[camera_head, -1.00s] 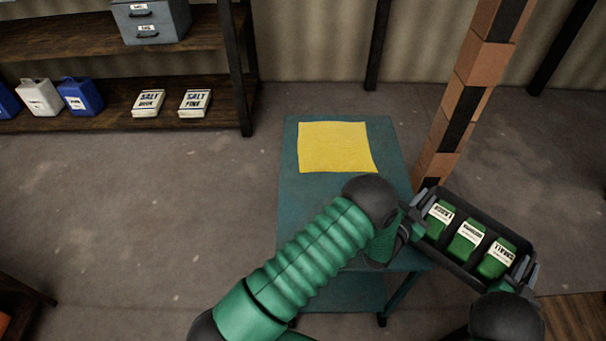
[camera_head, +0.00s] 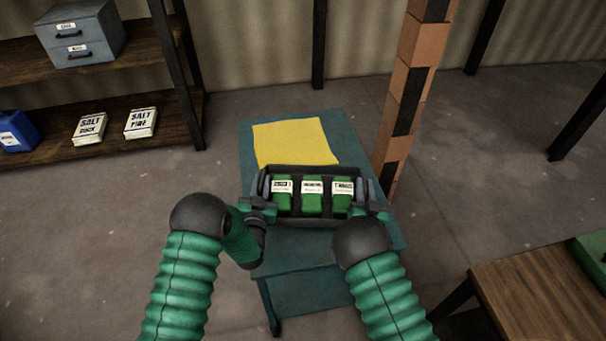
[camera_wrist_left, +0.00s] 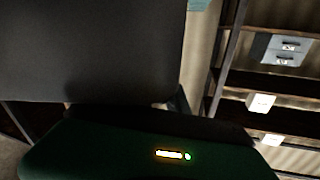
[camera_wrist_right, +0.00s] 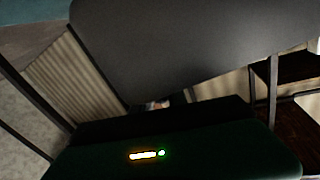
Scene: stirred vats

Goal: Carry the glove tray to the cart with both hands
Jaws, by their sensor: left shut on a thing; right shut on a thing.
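The glove tray (camera_head: 303,222) is a dark tray with three green labelled boxes standing in compartments. In the head view it is held level between my two grippers, in front of the yellow square, over the teal cart (camera_head: 285,264). I cannot tell whether it touches the cart top. My left gripper (camera_head: 262,208) is shut on the tray's left end. My right gripper (camera_head: 366,208) is shut on its right end. The tray's dark wall fills much of the left wrist view (camera_wrist_left: 90,50) and the right wrist view (camera_wrist_right: 190,45). The fingertips are mostly hidden.
A yellow square (camera_head: 292,142) lies on the far part of the cart. A brick post (camera_head: 403,100) stands close to the cart's right side. A wooden table (camera_head: 545,295) is at the lower right. A shelf (camera_head: 105,149) with salt packs is at the left.

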